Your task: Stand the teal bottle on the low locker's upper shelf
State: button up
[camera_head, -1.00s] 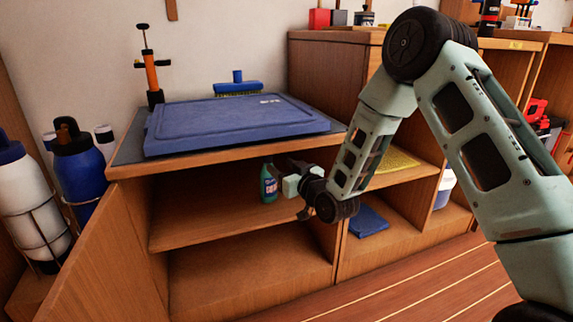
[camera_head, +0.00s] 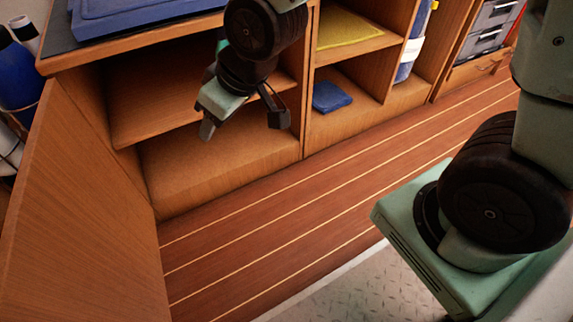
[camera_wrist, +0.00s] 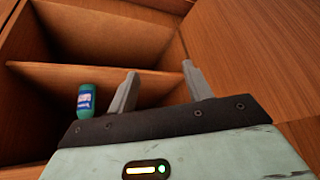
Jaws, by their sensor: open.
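The teal bottle (camera_wrist: 86,100) with a blue and white label shows in the wrist view, inside the low locker, apart from my fingers. That view appears upside down, so its compartment is the upper one, above the shelf (camera_wrist: 50,70). In the head view my arm hides the bottle. The low locker (camera_head: 150,102) has its shelf (camera_head: 150,122) and lower floor in view. My gripper (camera_head: 245,128) is open and empty, hanging in front of the locker opening. Its two fingers (camera_wrist: 160,72) stand apart in the wrist view with nothing between them.
An open wooden door (camera_head: 85,215) stands at the left. A blue lid (camera_head: 140,18) lies on the locker top. A yellow mat (camera_head: 350,30) and a blue folded cloth (camera_head: 332,96) lie in the right compartments. The striped floor (camera_head: 250,225) in front is clear.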

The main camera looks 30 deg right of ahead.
jog(key=s+d+r+g+h, duration=0.1)
jog(key=s+g, duration=0.1)
jog(key=s, duration=0.6)
jog(key=s+d+r+n+g+h, duration=0.1)
jog(key=s+d+g+h, duration=0.1)
jog(key=s, duration=0.7)
jog(key=shift+s+d+r+g, duration=0.15)
jog(key=shift+d+g, duration=0.1)
jog(key=shift+g, duration=0.15)
notch_tip(320, 180, up, 47)
jog(key=p, duration=4.7)
jog(key=shift+r, duration=0.2)
jog(key=shift+c, duration=0.3)
